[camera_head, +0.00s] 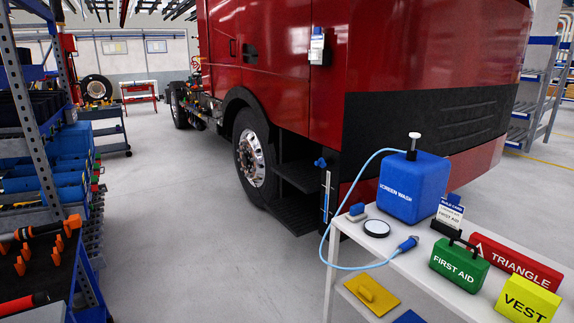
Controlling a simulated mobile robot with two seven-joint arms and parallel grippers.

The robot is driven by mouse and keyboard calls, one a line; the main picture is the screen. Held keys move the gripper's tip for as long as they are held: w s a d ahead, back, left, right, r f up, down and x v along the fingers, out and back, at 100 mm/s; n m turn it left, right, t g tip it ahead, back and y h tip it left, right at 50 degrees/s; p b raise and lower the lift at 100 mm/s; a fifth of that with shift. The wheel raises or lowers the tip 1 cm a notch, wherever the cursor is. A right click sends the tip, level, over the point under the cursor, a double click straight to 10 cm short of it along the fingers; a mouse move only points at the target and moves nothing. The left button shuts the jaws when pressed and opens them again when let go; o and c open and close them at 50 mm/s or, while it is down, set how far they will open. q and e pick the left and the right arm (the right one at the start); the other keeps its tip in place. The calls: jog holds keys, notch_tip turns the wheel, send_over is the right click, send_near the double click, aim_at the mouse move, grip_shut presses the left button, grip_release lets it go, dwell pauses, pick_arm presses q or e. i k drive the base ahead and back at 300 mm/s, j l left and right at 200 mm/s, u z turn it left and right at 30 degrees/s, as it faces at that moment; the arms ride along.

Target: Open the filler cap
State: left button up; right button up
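A small blue cap (321,162) sits on the dark lower front corner of the red truck (270,60), above an upright gauge strip (326,197) with a blue lower part. It looks like the filler cap and appears seated, though it is small in the view. A blue screen wash container (413,188) with a white-topped pump stands on the white cart at right. Its light blue hose (330,233) loops down beside the cart to a blue nozzle (408,243) lying on the cart top. Neither of my grippers is in view.
The white cart (440,283) also carries a round black-rimmed disc (376,228), a green first aid case (459,264), a red triangle box (515,262) and a yellow vest box (527,299). Shelving with blue bins (60,150) stands left. The grey floor between is clear.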

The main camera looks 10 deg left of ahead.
aim_at(321, 163)
jog(key=i+z, duration=0.15)
jog(key=z, duration=0.3)
jog(key=i+j+z, duration=0.1)
jog(key=z, duration=0.3)
jog(key=i+j+z, duration=0.15)
jog(key=j, duration=0.15)
jog(key=i+j+z, duration=0.35)
jog(key=j, duration=0.25)
jog(key=i+j, duration=0.15)
jog(key=j, duration=0.2)
jog(key=i+j, duration=0.15)
jog(key=j, duration=0.25)
jog(key=i+j+z, duration=0.1)
jog(key=j, duration=0.25)
jog(key=i+j, duration=0.2)
jog(key=j, duration=0.2)
jog(key=i+j, duration=0.15)
jog(key=j, duration=0.25)
jog(key=i+j+z, duration=0.1)
jog(key=j, duration=0.25)
